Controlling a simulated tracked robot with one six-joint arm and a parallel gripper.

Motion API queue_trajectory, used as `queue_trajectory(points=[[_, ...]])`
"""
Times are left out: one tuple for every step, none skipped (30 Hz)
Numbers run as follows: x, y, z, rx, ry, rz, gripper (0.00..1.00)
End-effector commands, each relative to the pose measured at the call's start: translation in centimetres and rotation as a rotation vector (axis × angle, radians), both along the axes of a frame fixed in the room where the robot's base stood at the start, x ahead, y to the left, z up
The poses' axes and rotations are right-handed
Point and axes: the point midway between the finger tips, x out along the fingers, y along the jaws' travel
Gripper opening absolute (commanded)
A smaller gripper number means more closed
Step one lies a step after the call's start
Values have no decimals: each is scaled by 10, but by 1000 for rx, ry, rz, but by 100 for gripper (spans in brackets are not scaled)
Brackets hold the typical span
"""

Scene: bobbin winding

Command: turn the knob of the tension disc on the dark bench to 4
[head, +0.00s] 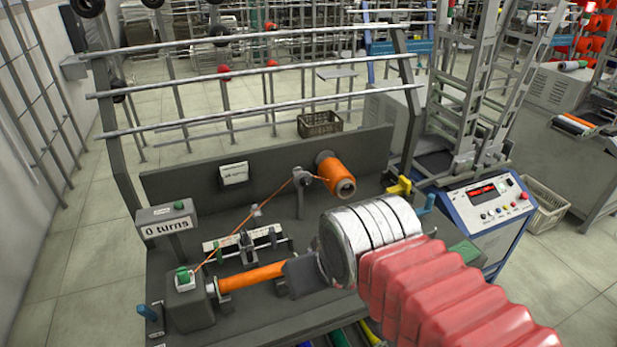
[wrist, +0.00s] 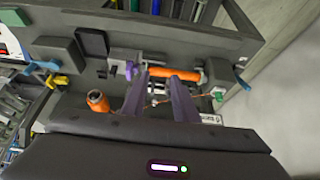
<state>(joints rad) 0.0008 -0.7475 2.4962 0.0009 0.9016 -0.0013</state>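The dark bench (head: 225,315) fills the middle of the head view. A small grey fitting (head: 303,175) on a post left of the orange spool (head: 337,176) carries the orange thread and appears to be the tension disc. Its knob setting is too small to read. In the wrist view the spool (wrist: 97,100) lies left of my gripper (wrist: 158,80), which is open with two purple-grey fingers apart and nothing visibly held. The fingertips point toward the orange bobbin (wrist: 160,72); the distance is unclear. My arm hides the bench's right part in the head view.
The bobbin (head: 252,277) also shows in the head view, left of my arm. A guide rail with a scale (head: 225,240) stands behind the bobbin. A blue-framed control panel (head: 487,203) stands right of the bench.

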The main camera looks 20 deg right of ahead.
Motion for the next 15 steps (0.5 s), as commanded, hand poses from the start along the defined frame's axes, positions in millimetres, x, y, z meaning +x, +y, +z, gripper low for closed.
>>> queue_trajectory(points=[[2, 0, 2, 0, 1, -1, 27], [4, -1, 3, 0, 2, -1, 27], [7, -1, 5, 2, 4, -1, 27], [10, -2, 7, 2, 7, -2, 27], [13, -2, 9, 4, 8, -3, 27], [19, -1, 13, 6, 12, -3, 27], [24, -1, 16, 7, 14, -2, 27], [29, -2, 19, 8, 18, -2, 27], [37, -3, 24, 10, 22, -4, 27], [43, -5, 27, 11, 26, -4, 27], [50, -7, 31, 13, 29, -5, 27], [60, -9, 35, 17, 33, -6, 27], [67, -11, 39, 19, 35, -6, 27], [74, -13, 42, 21, 39, -7, 27], [83, -16, 45, 23, 43, -8, 27]])
